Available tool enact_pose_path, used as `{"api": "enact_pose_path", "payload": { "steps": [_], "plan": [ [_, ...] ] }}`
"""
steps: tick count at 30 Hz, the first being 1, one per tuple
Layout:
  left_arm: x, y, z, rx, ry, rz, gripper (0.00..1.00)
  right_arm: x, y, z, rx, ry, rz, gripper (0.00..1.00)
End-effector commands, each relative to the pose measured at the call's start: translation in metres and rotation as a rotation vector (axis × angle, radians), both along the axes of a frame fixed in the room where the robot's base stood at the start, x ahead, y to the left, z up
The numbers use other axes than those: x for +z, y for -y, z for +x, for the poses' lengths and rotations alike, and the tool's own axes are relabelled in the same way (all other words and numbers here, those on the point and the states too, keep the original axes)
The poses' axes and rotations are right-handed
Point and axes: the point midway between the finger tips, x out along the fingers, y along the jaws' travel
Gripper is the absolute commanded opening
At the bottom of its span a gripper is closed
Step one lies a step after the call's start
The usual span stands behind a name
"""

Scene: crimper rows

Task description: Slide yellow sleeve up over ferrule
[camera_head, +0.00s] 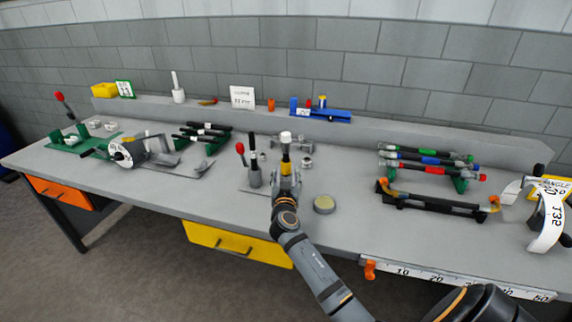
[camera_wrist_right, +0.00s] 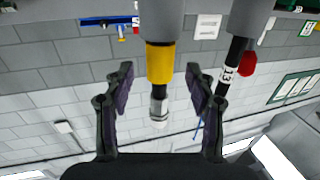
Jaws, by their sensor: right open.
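The yellow sleeve (camera_head: 286,158) stands upright around a black hose near the middle of the bench. The metal ferrule (camera_head: 286,138) is above it at the hose end. In the right wrist view, which looks inverted, the yellow sleeve (camera_wrist_right: 160,62) meets a grey cylinder. A short length of black hose shows between it and the ferrule (camera_wrist_right: 158,108). My right gripper (camera_wrist_right: 159,75) is open, with one finger on each side of the sleeve and hose, and visible gaps on both sides. In the head view, my right gripper (camera_head: 287,180) is low at the sleeve. My left gripper is out of view.
Close beside the sleeve stand a black hose (camera_head: 252,141) in a grey holder and a red-knobbed lever (camera_head: 240,149). A round tin (camera_head: 324,204) sits to the right. Racked hoses (camera_head: 430,162) lie further right. Bare bench (camera_head: 345,165) lies between them.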

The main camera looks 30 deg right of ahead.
Motion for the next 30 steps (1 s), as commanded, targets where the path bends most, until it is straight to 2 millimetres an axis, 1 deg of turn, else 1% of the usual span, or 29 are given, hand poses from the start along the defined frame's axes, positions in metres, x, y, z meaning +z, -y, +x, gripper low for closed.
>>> {"api": "enact_pose_path", "payload": {
  "steps": [1,3,7,11,18,19,30],
  "plan": [
    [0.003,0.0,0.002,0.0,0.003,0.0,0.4,0.003,0.006,0.009,0.0,0.001,-0.003,0.56],
    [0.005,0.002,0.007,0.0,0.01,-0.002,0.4,0.003,0.014,0.02,-0.001,0.001,-0.003,0.56],
    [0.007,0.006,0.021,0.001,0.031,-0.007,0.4,0.001,0.024,0.036,0.0,0.001,-0.003,0.56],
    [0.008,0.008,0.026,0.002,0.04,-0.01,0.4,0.0,0.029,0.043,0.0,0.0,-0.001,0.56],
    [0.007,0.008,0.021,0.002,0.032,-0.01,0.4,0.0,0.03,0.044,0.001,0.001,-0.001,0.56],
    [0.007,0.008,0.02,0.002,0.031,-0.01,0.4,0.0,0.03,0.043,0.001,0.0,0.0,0.55],
    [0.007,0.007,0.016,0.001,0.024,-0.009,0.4,0.0,0.03,0.043,0.001,0.0,0.0,0.04]
  ]
}}
